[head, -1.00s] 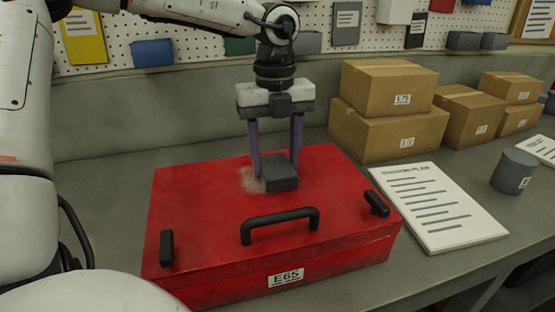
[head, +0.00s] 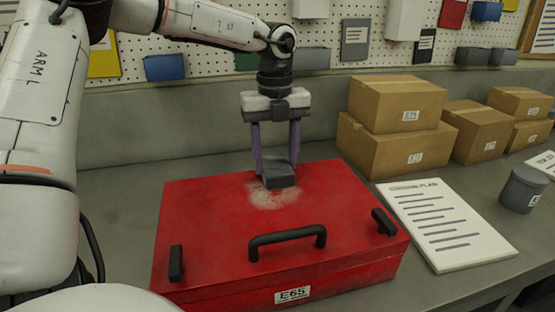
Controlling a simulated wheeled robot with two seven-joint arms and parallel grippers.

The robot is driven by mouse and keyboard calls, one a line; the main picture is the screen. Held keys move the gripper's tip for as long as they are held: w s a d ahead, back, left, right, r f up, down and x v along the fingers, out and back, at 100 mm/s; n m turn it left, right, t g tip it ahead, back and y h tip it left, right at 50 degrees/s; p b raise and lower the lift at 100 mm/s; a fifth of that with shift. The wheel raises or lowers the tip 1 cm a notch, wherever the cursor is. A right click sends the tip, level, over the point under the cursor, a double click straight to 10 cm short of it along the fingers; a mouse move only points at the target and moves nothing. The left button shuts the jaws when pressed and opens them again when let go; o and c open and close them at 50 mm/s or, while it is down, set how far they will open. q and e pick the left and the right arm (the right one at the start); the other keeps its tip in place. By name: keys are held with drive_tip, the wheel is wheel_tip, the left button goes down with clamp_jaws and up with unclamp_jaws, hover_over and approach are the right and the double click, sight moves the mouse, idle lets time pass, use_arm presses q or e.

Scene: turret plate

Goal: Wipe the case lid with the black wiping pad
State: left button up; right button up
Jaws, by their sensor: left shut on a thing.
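The red case (head: 190,225) lies on the grey bench with its lid shut. The lid has a black handle (head: 287,238) and two black latches near its front edge, and a label reading E65 is on the front. A pale dusty patch (head: 272,196) shows on the lid behind the handle. My left gripper (head: 277,165) points down over the back of the lid, shut on the black wiping pad (head: 280,180). The pad is at the back edge of the dusty patch; I cannot tell whether it touches the lid. My right gripper is not in view.
Several cardboard boxes (head: 397,104) stand at the back right. A printed plan sheet (head: 442,225) lies right of the case, with a grey cylindrical pot (head: 523,190) beyond it. A pegboard wall with bins is behind. The bench left of the case is partly hidden by my arm.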

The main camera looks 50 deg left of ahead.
sight(280, 174)
use_arm(q)
drive_tip(key=shift+f, duration=0.1)
drive_tip(key=shift+s+d+f+b, duration=0.1)
drive_tip(key=shift+s+d+b, duration=0.25)
drive_tip(key=shift+d+b, duration=0.35)
drive_tip(key=shift+s+d+b, duration=0.25)
drive_tip(key=shift+s+d, duration=0.05)
drive_tip(key=shift+d, duration=0.2)
drive_tip(key=shift+s+d+b, duration=0.25)
drive_tip(key=shift+d, duration=0.2)
